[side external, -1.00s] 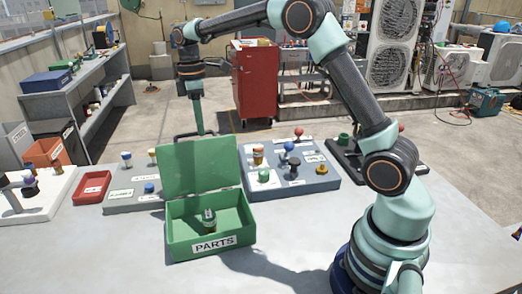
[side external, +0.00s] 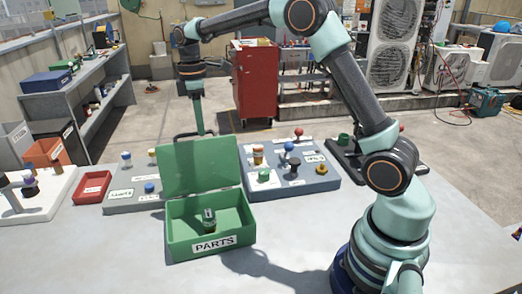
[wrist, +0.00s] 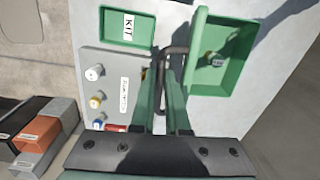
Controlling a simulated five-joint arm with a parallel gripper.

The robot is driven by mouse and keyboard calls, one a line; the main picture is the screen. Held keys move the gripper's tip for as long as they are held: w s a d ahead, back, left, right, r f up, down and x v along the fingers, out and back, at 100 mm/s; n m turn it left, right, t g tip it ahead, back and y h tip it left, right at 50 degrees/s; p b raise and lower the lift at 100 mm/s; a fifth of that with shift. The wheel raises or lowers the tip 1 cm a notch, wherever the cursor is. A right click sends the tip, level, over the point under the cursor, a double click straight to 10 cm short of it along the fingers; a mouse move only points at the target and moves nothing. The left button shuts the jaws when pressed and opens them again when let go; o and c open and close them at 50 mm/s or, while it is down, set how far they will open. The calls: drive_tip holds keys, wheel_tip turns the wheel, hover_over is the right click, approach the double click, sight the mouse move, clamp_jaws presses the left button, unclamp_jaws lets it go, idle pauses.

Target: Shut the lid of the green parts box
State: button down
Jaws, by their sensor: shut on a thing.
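The green parts box (side external: 190,245), labelled PARTS, stands on the table with its lid (side external: 200,166) raised about upright at the back. A small dark green jar (side external: 209,220) is inside. In the side view my gripper (side external: 198,130) reaches down to the lid's top edge, at the dark handle (side external: 178,136); the lid may hide its tips. In the wrist view my gripper (wrist: 163,75) is shut on the dark lid handle (wrist: 173,50). The box (wrist: 240,90) with the jar (wrist: 214,59) shows to the right there; the lid is hard to make out.
A grey-blue panel (side external: 312,184) with several coloured knobs stands right of the box. A red tray (side external: 92,188) and a grey panel (side external: 120,205) lie to the left. In the wrist view a green KIT tray (wrist: 112,45) sits left of the box. The table in front is clear.

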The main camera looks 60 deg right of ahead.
drive_tip(key=s+a+t, duration=0.1)
drive_tip(key=s+a, duration=0.9)
drive_tip(key=s, duration=0.2)
drive_tip(key=s+a+f, duration=0.5)
drive_tip(key=s+f, duration=0.2)
drive_tip(key=f, duration=0.3)
drive_tip(key=shift+s+a+f, duration=0.2)
drive_tip(key=shift+s+a, duration=0.1)
drive_tip(key=shift+a, duration=0.1)
drive_tip(key=c, duration=0.9)
unclamp_jaws()
drive_tip(key=shift+w+r, duration=0.1)
